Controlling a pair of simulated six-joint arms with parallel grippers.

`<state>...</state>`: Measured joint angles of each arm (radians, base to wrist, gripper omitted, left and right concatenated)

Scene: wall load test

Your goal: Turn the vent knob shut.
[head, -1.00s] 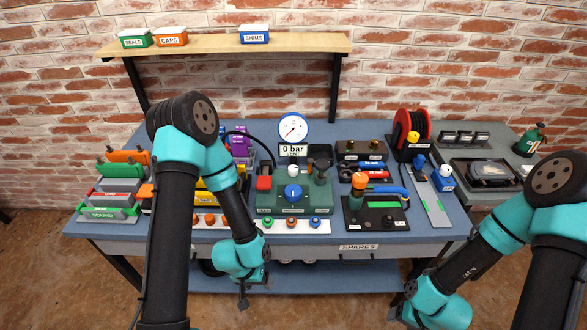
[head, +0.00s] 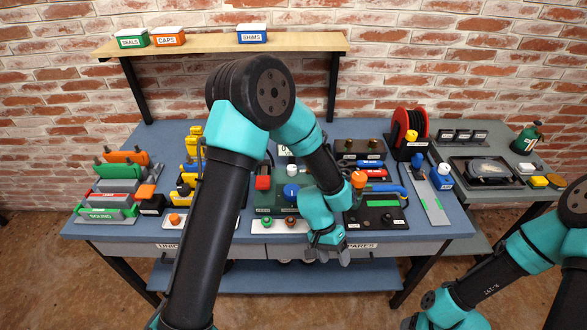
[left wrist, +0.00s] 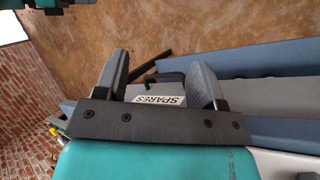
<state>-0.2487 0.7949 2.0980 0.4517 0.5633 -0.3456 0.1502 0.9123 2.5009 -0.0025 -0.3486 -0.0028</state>
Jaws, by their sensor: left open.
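A blue knob (head: 291,191) sits on a green test block (head: 264,206) at the middle of the bench, just left of my left forearm in the head view. I take it for the vent knob, though its label is too small to read. My left gripper (head: 327,256) is in front of the bench edge, below and right of the knob and apart from it. Its jaws are open and empty, and both fingers show in the left wrist view (left wrist: 158,78). My left arm hides the gauge and the block's right part. My right gripper is out of view.
A drawer front labelled SPARES (head: 361,245) lies close behind the left gripper. A black panel (head: 377,215) with an orange knob (head: 358,180) stands to the right. A red hose reel (head: 408,128) stands farther back.

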